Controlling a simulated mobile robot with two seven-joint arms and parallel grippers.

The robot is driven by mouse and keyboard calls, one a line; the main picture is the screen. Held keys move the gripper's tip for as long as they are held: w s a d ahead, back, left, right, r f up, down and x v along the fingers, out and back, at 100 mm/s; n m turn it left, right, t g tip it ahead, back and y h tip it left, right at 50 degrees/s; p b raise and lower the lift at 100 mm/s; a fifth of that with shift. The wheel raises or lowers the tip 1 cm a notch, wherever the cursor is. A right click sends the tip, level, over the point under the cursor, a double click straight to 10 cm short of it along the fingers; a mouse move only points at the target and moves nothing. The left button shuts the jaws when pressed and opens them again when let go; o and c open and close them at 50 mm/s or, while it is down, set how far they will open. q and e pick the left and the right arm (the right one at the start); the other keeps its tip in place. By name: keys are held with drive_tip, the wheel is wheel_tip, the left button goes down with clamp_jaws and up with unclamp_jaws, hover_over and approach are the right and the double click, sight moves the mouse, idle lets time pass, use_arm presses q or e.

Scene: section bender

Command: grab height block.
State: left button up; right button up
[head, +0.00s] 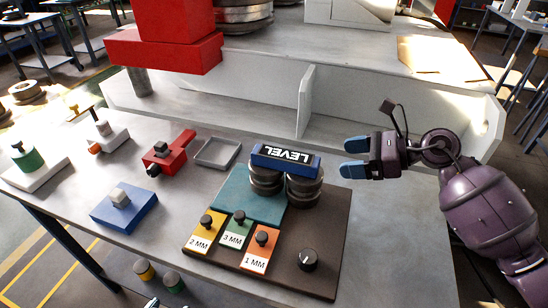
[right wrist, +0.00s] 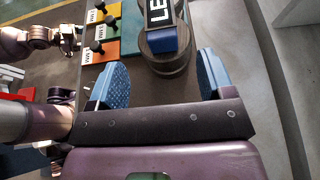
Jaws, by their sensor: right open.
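Three labelled blocks with black knobs sit on a brown board (head: 310,225): yellow 2 MM (head: 203,232), green 3 MM (head: 237,229) and orange 1 MM (head: 261,247). I cannot tell which thing is the height block. A blue level (head: 285,159) lies across two round steel stacks (head: 304,187) behind them. My right gripper (head: 354,157) is open and empty, right of the level. In the right wrist view its blue fingers (right wrist: 160,82) are spread, with the level (right wrist: 167,40) and a stack beyond them. Part of my left arm's end (right wrist: 65,38) shows there; its jaws are unclear.
A teal plate (head: 248,192) is on the board. A grey tray (head: 216,153), a red clamp-like tool (head: 168,155) and a blue block (head: 124,208) are to the left. A white upright divider (head: 305,100) and a red machine part (head: 165,50) stand behind.

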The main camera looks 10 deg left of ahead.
sight(307, 159)
drive_tip(key=shift+x, duration=5.5)
drive_tip(key=shift+w+r, duration=0.1)
drive_tip(key=shift+c, duration=0.3)
drive_tip(key=c, duration=1.2)
drive_tip(key=shift+r, duration=0.1)
clamp_jaws()
